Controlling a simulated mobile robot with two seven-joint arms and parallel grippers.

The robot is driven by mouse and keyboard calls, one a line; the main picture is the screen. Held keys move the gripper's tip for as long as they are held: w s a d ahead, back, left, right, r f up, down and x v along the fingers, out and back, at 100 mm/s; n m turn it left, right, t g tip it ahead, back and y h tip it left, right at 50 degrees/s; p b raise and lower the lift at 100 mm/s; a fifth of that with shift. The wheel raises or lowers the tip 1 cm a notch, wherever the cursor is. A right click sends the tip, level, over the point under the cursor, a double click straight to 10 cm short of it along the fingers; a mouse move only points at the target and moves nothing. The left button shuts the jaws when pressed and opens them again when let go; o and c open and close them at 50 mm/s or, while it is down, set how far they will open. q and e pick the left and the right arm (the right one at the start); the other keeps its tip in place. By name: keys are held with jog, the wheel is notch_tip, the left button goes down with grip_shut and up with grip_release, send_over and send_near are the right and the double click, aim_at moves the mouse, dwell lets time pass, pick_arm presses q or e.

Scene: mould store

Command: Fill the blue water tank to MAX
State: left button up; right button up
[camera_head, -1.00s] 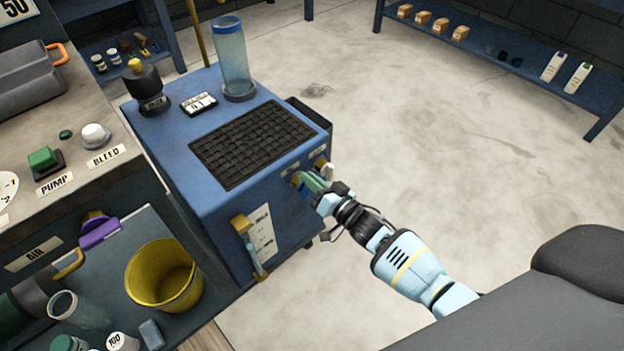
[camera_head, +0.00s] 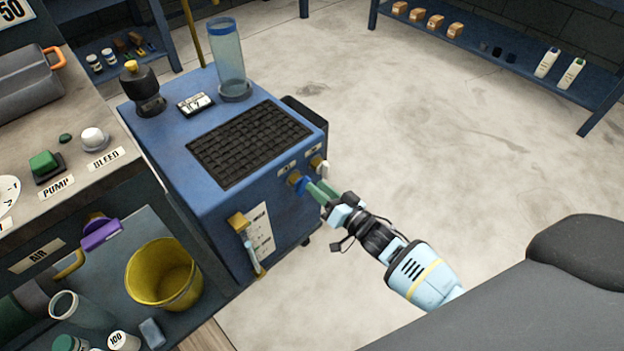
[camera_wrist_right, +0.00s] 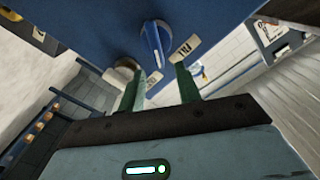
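The blue water tank (camera_head: 195,190) is a box-shaped blue unit left of centre in the head view. A pale scale plate (camera_head: 263,232) and a narrow sight tube (camera_head: 252,258) are on its front; the water level is too small to read. A blue tap handle (camera_head: 301,186) sits on a brass fitting on its side. In the right wrist view this handle (camera_wrist_right: 155,42) lies just ahead of the fingertips, beside a white label. My right gripper (camera_head: 318,189) is open, its green fingers (camera_wrist_right: 158,78) apart with nothing visible between them. My left gripper is not in view.
A second tap with a white handle (camera_head: 324,168) is beside the blue one. A clear cylinder (camera_head: 229,62) and a black mat (camera_head: 249,146) are on the tank's top. A yellow bucket (camera_head: 163,275) stands at lower left. The floor (camera_head: 430,150) to the right is clear.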

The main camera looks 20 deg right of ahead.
jog(key=shift+v, duration=1.6)
dwell(6.4)
